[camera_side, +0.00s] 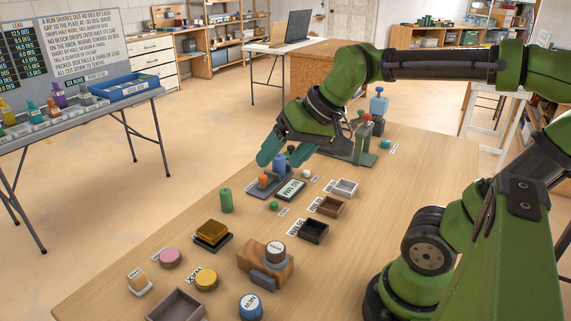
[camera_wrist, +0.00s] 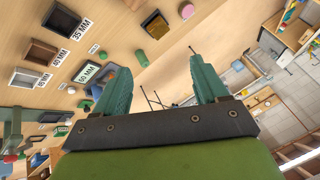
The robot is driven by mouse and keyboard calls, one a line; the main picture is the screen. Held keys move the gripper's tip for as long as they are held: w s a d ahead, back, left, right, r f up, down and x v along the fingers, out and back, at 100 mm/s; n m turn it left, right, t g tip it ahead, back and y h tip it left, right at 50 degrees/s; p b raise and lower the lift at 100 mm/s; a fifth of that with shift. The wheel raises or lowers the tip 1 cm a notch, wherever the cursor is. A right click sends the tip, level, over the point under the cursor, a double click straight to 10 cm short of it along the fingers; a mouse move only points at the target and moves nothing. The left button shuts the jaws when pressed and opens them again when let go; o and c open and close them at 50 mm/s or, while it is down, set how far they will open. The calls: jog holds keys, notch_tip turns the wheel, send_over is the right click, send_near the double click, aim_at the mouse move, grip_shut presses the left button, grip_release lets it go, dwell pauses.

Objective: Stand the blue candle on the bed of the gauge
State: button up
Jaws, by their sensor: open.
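The blue candle (camera_side: 279,164) is upright at the far end of the grey gauge (camera_side: 252,189), behind a small orange piece. It appears to stand on the bed, but its foot is partly hidden. A pale display (camera_side: 291,190) beside the gauge reads 50 MM. My gripper (camera_side: 282,155) has its teal fingers apart, close by the candle's top in the side view. In the wrist view my gripper (camera_wrist: 163,85) shows nothing held between its fingers. There the display (camera_wrist: 87,72) and a blue patch (camera_wrist: 112,70) lie left of the fingers, partly covered by one.
A green cylinder (camera_side: 226,200) stands left of the gauge. Small open trays (camera_side: 314,231) with labels lie to the right. A green press (camera_side: 362,155) stands behind. A wooden block device (camera_side: 266,264), pucks and a larger tray (camera_side: 176,304) occupy the front.

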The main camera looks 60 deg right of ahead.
jog(key=shift+n+t, duration=0.3)
jog(key=shift+n, duration=0.4)
jog(key=s+f, duration=0.1)
jog(key=s+a+f, duration=0.2)
jog(key=s, duration=0.1)
jog(key=shift+s, duration=0.1)
